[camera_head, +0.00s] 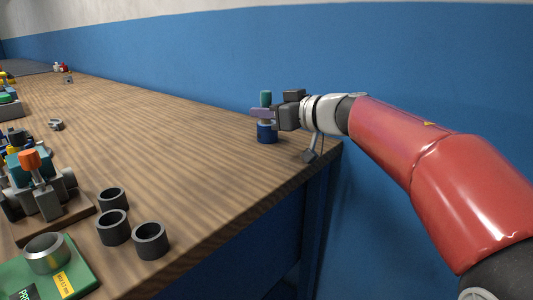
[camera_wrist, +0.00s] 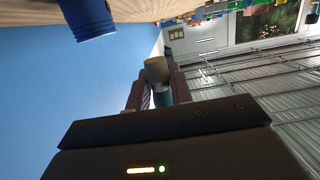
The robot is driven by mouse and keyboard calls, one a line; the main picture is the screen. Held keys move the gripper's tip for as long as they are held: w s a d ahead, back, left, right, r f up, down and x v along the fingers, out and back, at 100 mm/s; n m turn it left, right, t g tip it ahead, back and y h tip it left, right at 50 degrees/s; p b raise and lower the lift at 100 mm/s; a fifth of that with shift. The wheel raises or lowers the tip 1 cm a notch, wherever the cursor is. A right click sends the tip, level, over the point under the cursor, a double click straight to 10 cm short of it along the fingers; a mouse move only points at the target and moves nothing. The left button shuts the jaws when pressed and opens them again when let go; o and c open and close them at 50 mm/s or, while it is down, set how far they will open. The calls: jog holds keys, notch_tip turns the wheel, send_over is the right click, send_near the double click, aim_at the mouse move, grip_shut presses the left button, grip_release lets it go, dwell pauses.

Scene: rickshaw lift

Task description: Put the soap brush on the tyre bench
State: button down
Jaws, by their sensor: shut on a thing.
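My gripper (camera_head: 262,113) is at the far right corner of a long wood-topped bench (camera_head: 190,130), shut on a small brush with a teal handle (camera_head: 265,98). The handle's teal part stands above the fingers in the head view. In the wrist view the brush (camera_wrist: 157,72) shows a tan end and a teal part between my fingertips (camera_wrist: 158,97). A dark blue cup (camera_head: 267,133) stands on the bench just below the gripper; it also shows in the wrist view (camera_wrist: 90,18), apart from the fingers. I cannot tell whether this bench is the tyre bench.
Several dark rings (camera_head: 113,228) stand at the bench's near edge, by a green box (camera_head: 75,262) and a grey model with an orange knob (camera_head: 29,159). A small grey part (camera_head: 56,125) lies farther back. The bench middle is clear. A blue wall (camera_head: 200,60) runs behind.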

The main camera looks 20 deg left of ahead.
jog(key=b, duration=0.1)
send_over(266, 156)
notch_tip(266, 156, down, 5)
jog(key=shift+s+d+r, duration=0.1)
jog(key=shift+f, duration=1.6)
jog(key=shift+f, duration=0.15)
jog(key=c, duration=1.2)
grip_release()
jog(key=shift+c, duration=0.2)
jog(key=shift+f+b, duration=0.25)
jog(key=shift+b, duration=0.55)
jog(key=v, duration=0.4)
jog(key=p+v, duration=0.1)
jog(key=v, duration=0.2)
jog(key=shift+w+r, duration=0.35)
jog(key=shift+r, duration=0.05)
jog(key=shift+s+d, duration=0.2)
jog(key=shift+d, duration=0.3)
